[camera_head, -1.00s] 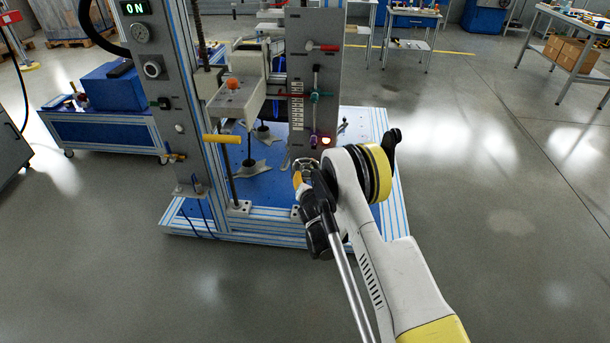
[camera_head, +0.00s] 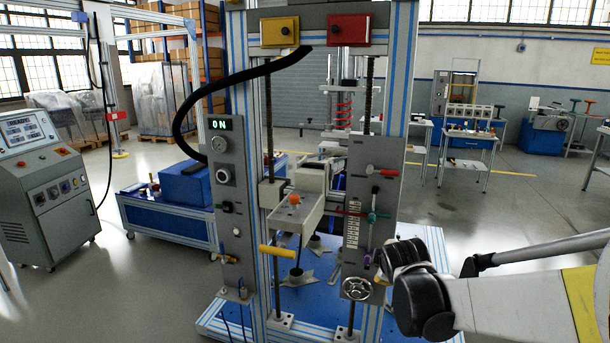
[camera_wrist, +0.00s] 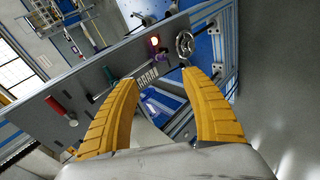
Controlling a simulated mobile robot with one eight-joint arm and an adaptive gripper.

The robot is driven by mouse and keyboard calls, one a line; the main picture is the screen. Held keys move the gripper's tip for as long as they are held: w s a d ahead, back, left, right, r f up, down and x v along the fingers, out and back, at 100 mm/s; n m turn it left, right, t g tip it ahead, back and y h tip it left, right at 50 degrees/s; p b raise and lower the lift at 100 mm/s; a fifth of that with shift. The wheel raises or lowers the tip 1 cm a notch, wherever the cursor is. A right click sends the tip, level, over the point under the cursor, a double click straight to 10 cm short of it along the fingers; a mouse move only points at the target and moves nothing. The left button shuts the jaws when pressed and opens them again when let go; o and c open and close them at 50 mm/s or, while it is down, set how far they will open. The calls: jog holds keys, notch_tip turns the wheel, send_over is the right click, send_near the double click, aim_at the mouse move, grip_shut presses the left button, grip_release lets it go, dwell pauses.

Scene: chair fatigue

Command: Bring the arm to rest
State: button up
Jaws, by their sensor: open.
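My gripper (camera_wrist: 163,80) is open in the wrist view, its two yellow fingers spread apart with nothing held between them. It points towards the grey control panel of the test machine. In the head view my arm (camera_head: 500,302) reaches in from the right edge, and its black wrist end is close to the panel's lower right.
The blue-and-silver machine frame (camera_head: 402,70) stands close in front of my arm. A yellow handle (camera_head: 278,251) sticks out from it. A control console (camera_head: 45,205) stands at the left. Worktables (camera_head: 468,142) stand far back right, with open floor before them.

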jog(key=s+a+m+g+y, duration=0.1)
jog(key=s+m+g, duration=0.2)
jog(key=s+m, duration=1)
jog(key=s+r, duration=0.1)
jog(key=s, duration=1.7)
jog(key=shift+s+a+y, duration=0.3)
